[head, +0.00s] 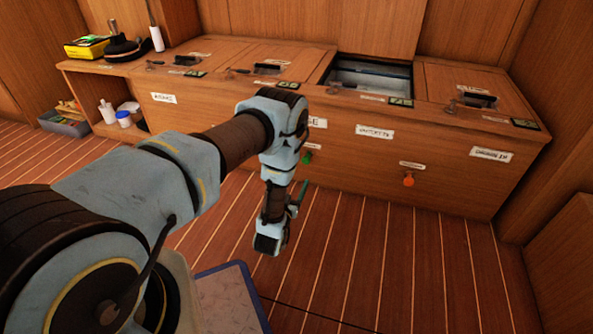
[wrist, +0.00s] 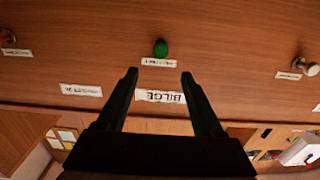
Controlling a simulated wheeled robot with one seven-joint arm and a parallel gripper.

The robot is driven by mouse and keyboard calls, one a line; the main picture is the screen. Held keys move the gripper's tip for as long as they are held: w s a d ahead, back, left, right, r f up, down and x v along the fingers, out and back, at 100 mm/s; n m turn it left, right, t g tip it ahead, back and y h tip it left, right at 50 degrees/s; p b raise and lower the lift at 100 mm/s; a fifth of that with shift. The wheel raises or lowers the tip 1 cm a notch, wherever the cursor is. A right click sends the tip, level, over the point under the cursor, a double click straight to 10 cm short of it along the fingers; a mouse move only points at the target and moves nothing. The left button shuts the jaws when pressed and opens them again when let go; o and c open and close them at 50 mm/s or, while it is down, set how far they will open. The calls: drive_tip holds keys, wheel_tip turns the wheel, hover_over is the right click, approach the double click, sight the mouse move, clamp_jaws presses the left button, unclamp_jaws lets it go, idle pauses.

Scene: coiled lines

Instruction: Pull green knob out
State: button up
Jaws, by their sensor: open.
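The green knob (head: 307,158) sits on the front of the wooden cabinet, just right of my arm in the head view. In the wrist view the green knob (wrist: 160,48) is above and beyond my fingertips, near the middle, beside a small white label. My gripper (wrist: 159,75) is open and empty, with its two dark fingers spread apart. The knob is clear of the fingers, with bare wood panel showing between. In the head view the gripper is mostly hidden by my own wrist.
An orange knob (head: 409,180) is on the same cabinet front (head: 450,190), to the right. The wrist view shows a reddish knob (wrist: 8,36) at left and a pale one (wrist: 311,68) at right. An open hatch (head: 370,78) is in the cabinet top. The floor in front is clear.

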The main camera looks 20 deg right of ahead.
sight(305, 161)
drive_tip(key=b+x, duration=0.3)
drive_tip(key=x, duration=0.6)
drive_tip(key=shift+w+d+b, duration=0.1)
drive_tip(key=shift+w+b, duration=0.05)
drive_tip(key=shift+b, duration=0.2)
drive_tip(key=shift+w+d, duration=0.4)
drive_tip(key=shift+w, duration=0.05)
clamp_jaws()
idle(0.6)
